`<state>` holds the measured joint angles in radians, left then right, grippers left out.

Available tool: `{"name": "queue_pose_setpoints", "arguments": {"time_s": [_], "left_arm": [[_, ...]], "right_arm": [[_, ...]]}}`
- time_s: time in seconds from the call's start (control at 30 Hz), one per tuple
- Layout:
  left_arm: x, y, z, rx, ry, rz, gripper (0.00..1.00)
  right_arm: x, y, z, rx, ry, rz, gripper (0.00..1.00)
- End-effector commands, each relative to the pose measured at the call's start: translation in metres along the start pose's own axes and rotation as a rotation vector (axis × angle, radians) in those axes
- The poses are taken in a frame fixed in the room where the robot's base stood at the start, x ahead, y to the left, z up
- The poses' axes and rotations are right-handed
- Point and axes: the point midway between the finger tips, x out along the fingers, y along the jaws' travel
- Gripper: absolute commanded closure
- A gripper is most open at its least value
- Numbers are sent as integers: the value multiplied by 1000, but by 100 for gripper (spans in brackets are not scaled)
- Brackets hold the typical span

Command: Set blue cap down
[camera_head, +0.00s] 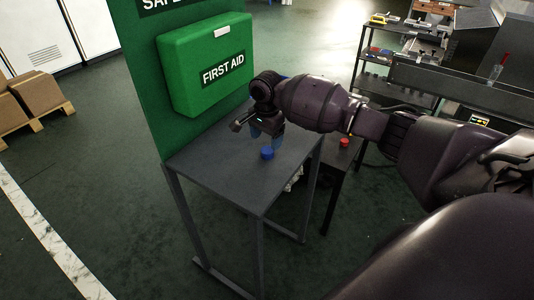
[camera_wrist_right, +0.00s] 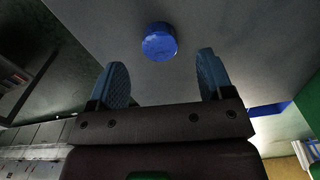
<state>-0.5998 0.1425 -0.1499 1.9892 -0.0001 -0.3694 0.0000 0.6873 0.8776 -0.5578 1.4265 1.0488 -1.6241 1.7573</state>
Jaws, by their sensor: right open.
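The blue cap (camera_head: 267,153) sits on the dark grey table (camera_head: 226,171) in the head view. It also shows in the right wrist view (camera_wrist_right: 159,42), just beyond the fingertips and apart from both fingers. My right gripper (camera_head: 263,141) is just above and behind the cap in the head view. In the right wrist view my right gripper (camera_wrist_right: 160,70) has its two blue fingers spread wide with nothing between them. My left gripper is in neither view.
A green board with a green first aid box (camera_head: 207,66) stands at the table's back left. A lower table with a red object (camera_head: 344,143) is to the right. Boxes (camera_head: 35,92) on a pallet stand at far left. The table's front is clear.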

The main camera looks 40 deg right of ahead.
Motion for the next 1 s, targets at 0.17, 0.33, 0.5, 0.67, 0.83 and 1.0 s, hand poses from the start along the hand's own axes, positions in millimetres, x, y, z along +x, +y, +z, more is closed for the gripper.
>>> {"name": "queue_pose_setpoints", "arguments": {"time_s": [0.17,0.33,0.5,0.67,0.83,1.0], "left_arm": [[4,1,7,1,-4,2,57],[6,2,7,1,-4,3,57],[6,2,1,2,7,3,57],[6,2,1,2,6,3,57],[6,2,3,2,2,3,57],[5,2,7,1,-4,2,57]], "right_arm": [[28,3,-3,1,0,6,26],[45,2,-3,0,0,4,26],[45,2,-3,0,0,2,26],[44,2,-3,0,0,2,40],[44,2,-3,0,0,2,66],[44,2,-3,0,0,2,83]]}}
